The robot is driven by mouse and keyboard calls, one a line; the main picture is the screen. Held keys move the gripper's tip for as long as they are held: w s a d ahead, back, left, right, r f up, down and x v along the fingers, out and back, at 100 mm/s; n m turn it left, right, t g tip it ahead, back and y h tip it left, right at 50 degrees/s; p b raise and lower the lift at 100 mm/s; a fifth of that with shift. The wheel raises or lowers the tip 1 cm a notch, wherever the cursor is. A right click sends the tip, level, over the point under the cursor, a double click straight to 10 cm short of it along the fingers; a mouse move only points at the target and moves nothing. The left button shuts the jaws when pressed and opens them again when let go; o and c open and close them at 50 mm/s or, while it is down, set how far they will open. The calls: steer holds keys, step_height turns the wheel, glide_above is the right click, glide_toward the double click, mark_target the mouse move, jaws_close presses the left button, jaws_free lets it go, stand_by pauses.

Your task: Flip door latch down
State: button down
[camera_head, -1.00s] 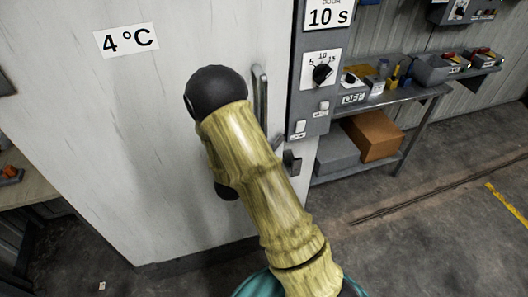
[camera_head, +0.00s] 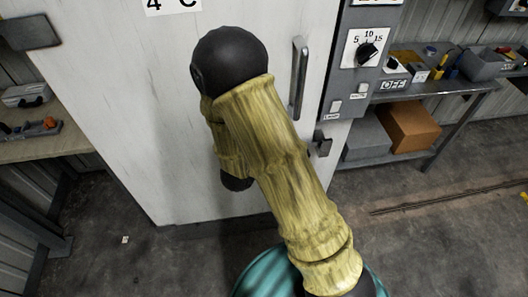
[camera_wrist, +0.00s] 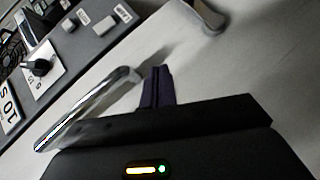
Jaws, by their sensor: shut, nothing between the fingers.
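The door latch (camera_head: 321,143) is a small dark piece at the right edge of the white door (camera_head: 140,110), below the upright metal handle (camera_head: 299,78). In the wrist view, a grey metal piece at the top edge (camera_wrist: 208,14), partly cut off, looks like the latch. The shiny handle (camera_wrist: 88,108) slants along the left there. My gripper (camera_wrist: 158,72) is shut and empty, its dark fingertips together in front of the door face, between the handle and that metal piece. I cannot tell whether they touch the door. My arm hides the gripper in the head view.
A grey control panel (camera_head: 350,85) with a dial and switches stands right of the door. A metal shelf table (camera_head: 440,86) with boxes is farther right. A workbench (camera_head: 45,140) stands at the left. The floor at the right is open.

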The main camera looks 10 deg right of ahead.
steer(key=v, duration=0.8)
steer(key=shift+w, duration=0.1)
steer(key=s+d+r+m+g+y+p, duration=0.1)
steer(key=s+d+r+m+g+y, duration=0.3)
steer(key=s+g+y, duration=0.3)
steer(key=s+d+m+y, duration=0.1)
steer(key=y, duration=0.1)
steer(key=shift+s+r+g+y, duration=0.3)
steer(key=shift+s, duration=0.05)
stand_by(0.4)
steer(key=shift+d, duration=0.1)
